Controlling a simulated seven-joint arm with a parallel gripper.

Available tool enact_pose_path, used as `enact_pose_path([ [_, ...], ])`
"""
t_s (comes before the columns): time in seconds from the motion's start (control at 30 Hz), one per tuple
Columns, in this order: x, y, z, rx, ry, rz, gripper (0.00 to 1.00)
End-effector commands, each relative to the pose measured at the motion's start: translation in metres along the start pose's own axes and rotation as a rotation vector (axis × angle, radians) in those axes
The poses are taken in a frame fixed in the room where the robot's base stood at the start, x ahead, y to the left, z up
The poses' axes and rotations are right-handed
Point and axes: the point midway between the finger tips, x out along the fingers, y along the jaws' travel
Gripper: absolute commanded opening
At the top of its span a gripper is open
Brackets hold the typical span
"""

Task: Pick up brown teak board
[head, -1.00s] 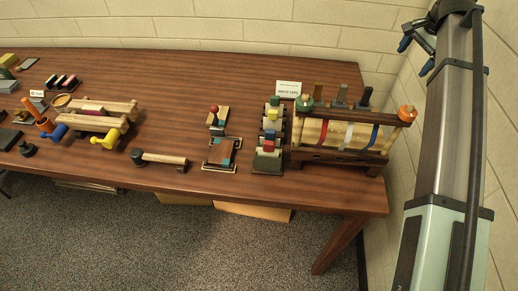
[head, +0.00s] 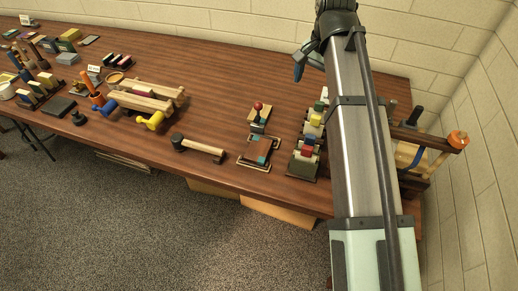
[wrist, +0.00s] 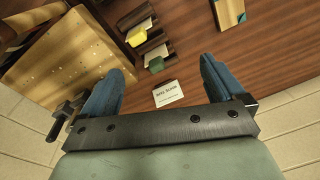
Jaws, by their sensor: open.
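A small brown board (head: 258,150) with teal patches lies in a pale-edged frame near the table's front edge, right of centre in the head view. It may be the teak board; I cannot read its material. A brown piece with a teal patch (wrist: 229,13) is cut off by the top edge of the wrist view. My gripper (wrist: 163,68) is open, with its two blue fingers apart and nothing between them. In the head view it hangs above the back of the table, away from the brown board. My arm hides part of the table's right end.
A rack of coloured blocks (head: 306,153) stands just right of the board. A wooden roller rack (head: 440,150) is partly behind my arm. A red-knobbed stamp (head: 258,108) stands behind the board, and a dark-headed mallet (head: 200,147) lies left. A white card (wrist: 168,94) shows below my gripper.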

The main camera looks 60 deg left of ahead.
Motion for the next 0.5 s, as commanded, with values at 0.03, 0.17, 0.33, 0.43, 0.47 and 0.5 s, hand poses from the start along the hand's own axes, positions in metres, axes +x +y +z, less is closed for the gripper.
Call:
enact_pose_path([
  [0.03, 0.007, -0.012, 0.024, -0.046, -0.011, 0.008, 0.96],
  [0.17, 0.02, -0.037, 0.071, -0.149, -0.035, 0.029, 0.96],
  [0.33, 0.031, -0.058, 0.119, -0.253, -0.057, 0.051, 0.96],
  [0.43, 0.035, -0.064, 0.135, -0.289, -0.065, 0.059, 0.96],
  [0.47, 0.036, -0.066, 0.139, -0.297, -0.067, 0.061, 0.96],
  [0.5, 0.037, -0.067, 0.142, -0.304, -0.069, 0.063, 0.96],
])
